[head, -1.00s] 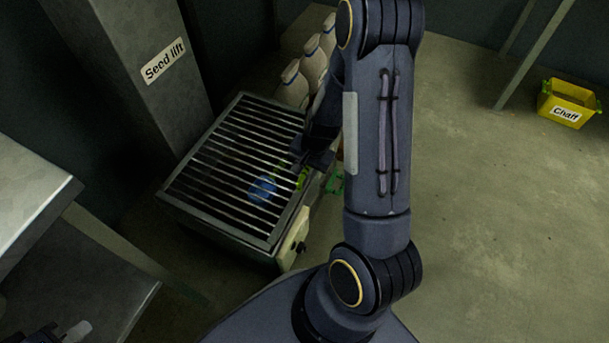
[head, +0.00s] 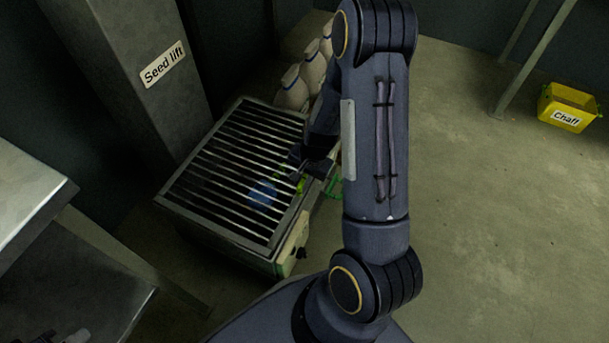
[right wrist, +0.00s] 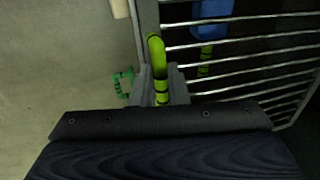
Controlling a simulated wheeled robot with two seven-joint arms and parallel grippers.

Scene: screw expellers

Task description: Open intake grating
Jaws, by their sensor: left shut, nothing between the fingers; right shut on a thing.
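The intake grating (head: 215,165) is a dark frame with parallel metal bars on top of a box at the foot of the seed lift. It looks closed or nearly so; I cannot tell if it is slightly raised. A yellow-green handle with black bands (right wrist: 156,50) stands at its edge. My right gripper (right wrist: 161,85) is shut on this handle; in the head view the gripper (head: 303,175) is at the grating's right edge, partly behind my arm. My left gripper (head: 48,337) is shut and empty, barely showing at the bottom left.
A blue object (head: 262,192) lies under the bars. The seed lift column (head: 150,100) rises behind left, with pale sacks (head: 292,88) behind. A metal table (head: 25,195) is at left. A yellow chaff bin (head: 567,106) is far right. Floor at right is clear.

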